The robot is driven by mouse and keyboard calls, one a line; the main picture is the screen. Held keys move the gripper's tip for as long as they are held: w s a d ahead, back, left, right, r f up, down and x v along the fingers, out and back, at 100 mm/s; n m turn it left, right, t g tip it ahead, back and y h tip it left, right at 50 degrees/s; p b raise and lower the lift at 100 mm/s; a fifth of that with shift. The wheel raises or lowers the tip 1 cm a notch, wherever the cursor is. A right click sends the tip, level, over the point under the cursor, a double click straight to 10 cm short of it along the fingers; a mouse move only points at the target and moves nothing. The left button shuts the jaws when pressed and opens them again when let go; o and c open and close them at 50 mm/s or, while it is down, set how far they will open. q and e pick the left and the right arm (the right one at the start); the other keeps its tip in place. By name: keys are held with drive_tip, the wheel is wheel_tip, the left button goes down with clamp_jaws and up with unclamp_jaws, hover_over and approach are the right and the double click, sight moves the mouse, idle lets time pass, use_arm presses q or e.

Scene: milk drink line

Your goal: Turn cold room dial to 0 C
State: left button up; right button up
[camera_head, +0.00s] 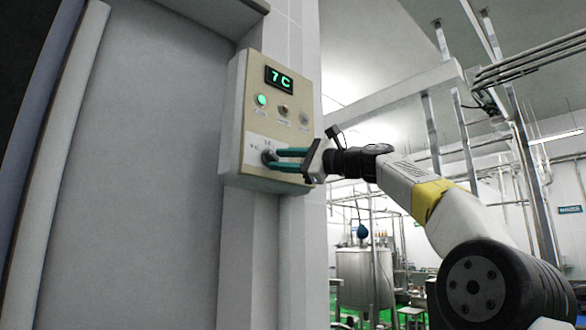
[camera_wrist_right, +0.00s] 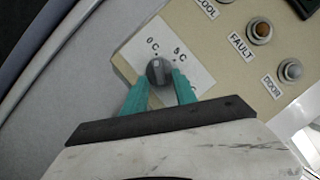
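The cold room control panel (camera_head: 272,125) is a beige box on the wall. Its green display (camera_head: 279,79) reads 7 C. The dial (camera_head: 268,155) is a small dark grey knob low on the panel; it shows closer in the right wrist view (camera_wrist_right: 158,71), with 0 C and 5 C labels above it and a partly hidden label at lower right. My right gripper (camera_head: 275,158) has its two teal fingers on either side of the knob, seemingly touching it. The fingers also show in the right wrist view (camera_wrist_right: 160,78). My left gripper is out of view.
A green lamp (camera_head: 261,100) is lit on the panel, beside a fault light (camera_wrist_right: 260,30) and a door light (camera_wrist_right: 290,71). A large grey door (camera_head: 130,170) lies left of the panel. A steel tank (camera_head: 365,275) and pipes stand in the room behind my right arm.

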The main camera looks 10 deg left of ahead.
drive_tip(key=v, duration=0.7)
drive_tip(key=shift+d, duration=0.4)
drive_tip(key=shift+s+f, duration=0.1)
drive_tip(key=shift+s, duration=0.05)
drive_tip(key=s+d+f+n+t+h, duration=0.1)
drive_tip(key=s+d+f+n+h, duration=0.2)
drive_tip(key=f, duration=0.8)
drive_tip(key=s+d+f+t+h, duration=0.1)
drive_tip(key=s+f+h, duration=0.1)
drive_tip(key=f+h, duration=0.65)
drive_tip(key=s+d+f+n+h, duration=0.1)
drive_tip(key=s+d+f+n, duration=0.1)
drive_tip(key=s+d+f, duration=0.4)
drive_tip(key=s+d+f+n+g+h, duration=0.1)
drive_tip(key=s+d+f, duration=0.5)
drive_tip(key=f, duration=1)
drive_tip(key=s+d+f+n+g+h, duration=0.1)
drive_tip(key=s+d+f+n+h, duration=0.2)
drive_tip(key=s+d+f, duration=0.3)
wheel_tip(320, 180, down, 6)
drive_tip(key=shift+d+r+n, duration=0.2)
drive_tip(key=shift+n, duration=0.1)
drive_tip(key=shift+s+h, duration=0.15)
drive_tip(key=shift+h, duration=0.1)
